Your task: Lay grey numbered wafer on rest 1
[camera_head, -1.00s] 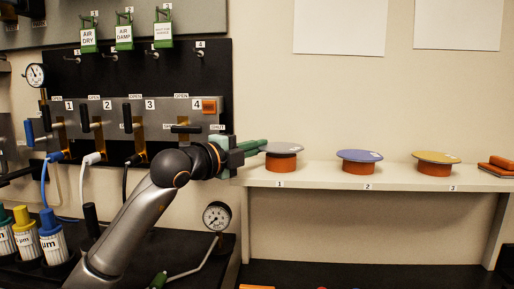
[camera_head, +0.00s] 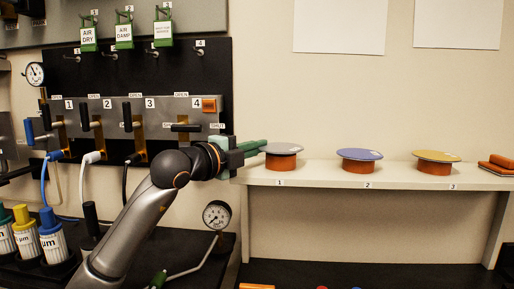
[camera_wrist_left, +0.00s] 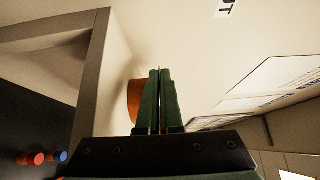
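The grey wafer (camera_head: 283,147) lies flat on the orange rest 1 (camera_head: 281,162), above the shelf label 1. My left gripper (camera_head: 262,146) is at the wafer's left edge. In the left wrist view its green fingers (camera_wrist_left: 160,72) are almost together with a thin gap, which fits a grip on the wafer's thin edge. The orange rest (camera_wrist_left: 134,100) shows beside the fingers in that view; the wafer is mostly hidden there. The number on the wafer is too small to read. My right gripper is not in view.
On the shelf (camera_head: 320,180), a blue wafer (camera_head: 360,154) lies on rest 2 and a gold wafer (camera_head: 437,156) on rest 3. Orange pieces (camera_head: 497,163) sit at the right end. The valve panel (camera_head: 140,118) and a gauge (camera_head: 216,215) are near my left arm.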

